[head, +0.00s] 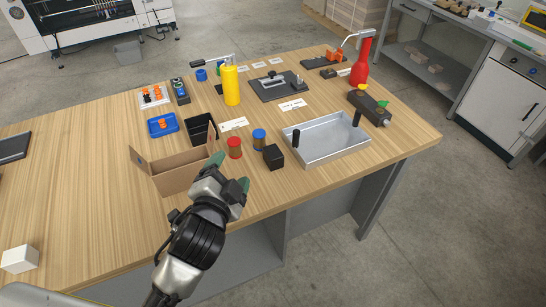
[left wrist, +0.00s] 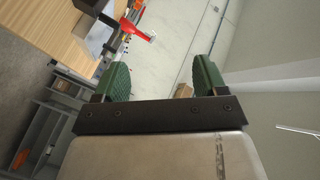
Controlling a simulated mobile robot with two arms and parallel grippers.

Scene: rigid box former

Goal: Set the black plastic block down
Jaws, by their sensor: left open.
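The black plastic block (head: 273,156) sits on the wooden table in the head view, between the blue-topped spool and the grey metal tray. My left gripper (head: 231,170) is at the table's near edge, to the left of and nearer than the block. Its green fingers are spread apart, and nothing is between them in the left wrist view (left wrist: 162,82). The gripper looks apart from the block. A dark shape at the top left of the left wrist view is cut off, so I cannot tell whether it is the block. My right gripper is not in view.
An open cardboard box (head: 185,178) stands left of my gripper. A red-topped spool (head: 234,148) and a blue-topped spool (head: 259,140) stand behind it. The grey metal tray (head: 326,150) is to the right. The table's left part is mostly clear.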

